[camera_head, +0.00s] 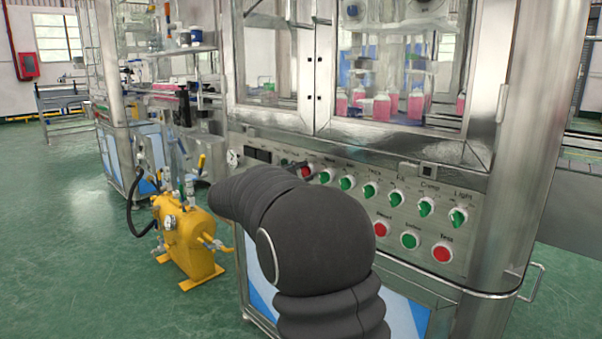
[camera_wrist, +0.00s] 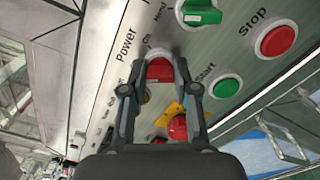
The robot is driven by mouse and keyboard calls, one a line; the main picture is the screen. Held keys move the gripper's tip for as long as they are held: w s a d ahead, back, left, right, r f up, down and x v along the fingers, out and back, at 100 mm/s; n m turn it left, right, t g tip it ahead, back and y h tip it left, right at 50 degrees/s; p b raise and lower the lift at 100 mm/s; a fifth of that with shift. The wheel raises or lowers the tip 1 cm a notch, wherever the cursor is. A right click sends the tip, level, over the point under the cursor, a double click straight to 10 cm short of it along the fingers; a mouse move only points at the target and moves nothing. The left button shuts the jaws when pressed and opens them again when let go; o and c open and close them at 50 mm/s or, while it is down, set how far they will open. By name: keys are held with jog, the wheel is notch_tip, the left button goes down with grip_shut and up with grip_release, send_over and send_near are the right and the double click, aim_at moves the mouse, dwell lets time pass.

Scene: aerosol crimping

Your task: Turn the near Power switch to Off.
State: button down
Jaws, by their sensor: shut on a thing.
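The red Power switch (camera_wrist: 160,71) sits on the steel panel beside the printed words "Power" and "On" in the wrist view. My gripper (camera_wrist: 161,62) has a finger on either side of this red knob and is shut on it. The fingers partly cover the knob's sides, and the exact mark it points to is hard to read. In the head view a red switch (camera_head: 306,172) shows at the left of the knob row, just beyond my dark arm, which hides my gripper there.
A green Start button (camera_wrist: 226,88), a red Stop button (camera_wrist: 278,41) and a green knob (camera_wrist: 201,12) are close by. A red button on a yellow plate (camera_wrist: 178,127) lies between my fingers' bases. A yellow tank (camera_head: 187,238) stands left on the floor.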

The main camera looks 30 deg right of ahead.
jog(key=c, duration=0.9)
grip_release()
jog(key=v, duration=1.2)
